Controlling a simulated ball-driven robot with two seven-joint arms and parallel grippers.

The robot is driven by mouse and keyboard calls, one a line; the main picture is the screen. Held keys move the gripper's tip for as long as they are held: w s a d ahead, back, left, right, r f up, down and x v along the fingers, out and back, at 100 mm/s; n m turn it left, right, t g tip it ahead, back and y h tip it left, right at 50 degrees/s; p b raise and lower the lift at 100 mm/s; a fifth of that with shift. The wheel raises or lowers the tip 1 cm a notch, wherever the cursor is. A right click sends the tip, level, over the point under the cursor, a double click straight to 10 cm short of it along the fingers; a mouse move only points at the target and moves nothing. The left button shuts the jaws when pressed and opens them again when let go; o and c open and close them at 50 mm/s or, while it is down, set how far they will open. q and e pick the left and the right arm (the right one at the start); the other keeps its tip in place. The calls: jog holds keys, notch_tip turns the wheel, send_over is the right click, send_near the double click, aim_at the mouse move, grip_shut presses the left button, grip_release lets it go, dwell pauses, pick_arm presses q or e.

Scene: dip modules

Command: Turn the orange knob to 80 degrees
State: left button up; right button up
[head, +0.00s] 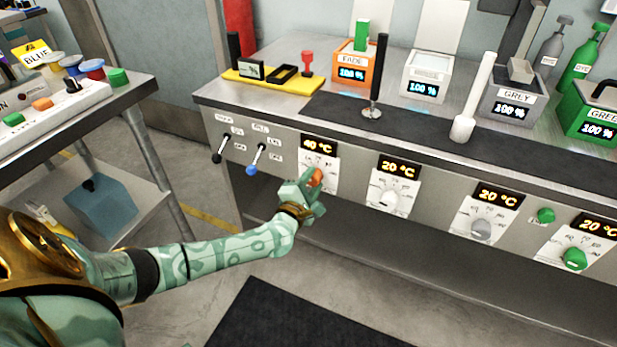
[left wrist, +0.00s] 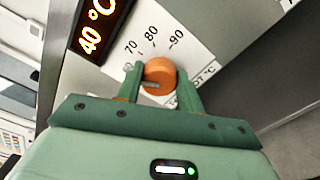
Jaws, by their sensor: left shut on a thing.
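The orange knob (left wrist: 158,76) sits on a white dial plate on the front panel of the bench. It also shows in the head view (head: 316,177), partly covered by my gripper. My left gripper (head: 311,184) is at the knob, its two green fingers (left wrist: 160,84) shut on the knob's left and right sides in the wrist view. The dial marks 70, 80 and 90 (left wrist: 150,35) show beyond the knob. The display above the dial (head: 318,147) reads 40 °C, and it also shows in the wrist view (left wrist: 99,28). My right gripper is not in view.
Right of the orange knob are a white knob (head: 388,198), a grey knob (head: 481,229) and a green knob (head: 574,258), each under a 20 °C display. Two levers, black (head: 217,157) and blue (head: 252,169), are to the left.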

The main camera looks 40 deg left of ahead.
pick_arm(q)
jog(key=m+p, duration=0.2)
jog(key=m, duration=0.1)
jog(key=shift+m, duration=0.4)
jog(key=m+p, duration=0.1)
jog(key=m, duration=0.2)
jog(key=shift+d+f+m+p, duration=0.1)
jog(key=shift+f+m+p, duration=0.05)
jog(key=shift+m+p, duration=0.15)
jog(key=m+p, duration=0.1)
jog(key=m, duration=0.2)
jog(key=shift+f, duration=0.1)
jog(key=shift+s+f+m+p, duration=0.15)
jog(key=shift+m+p, duration=0.2)
jog(key=shift+m, duration=1.25)
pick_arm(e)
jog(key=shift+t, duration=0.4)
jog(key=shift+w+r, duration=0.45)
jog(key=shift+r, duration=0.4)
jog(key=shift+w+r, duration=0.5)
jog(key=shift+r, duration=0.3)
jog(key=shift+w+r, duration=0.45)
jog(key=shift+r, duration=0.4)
pick_arm(q)
jog(key=o, duration=1)
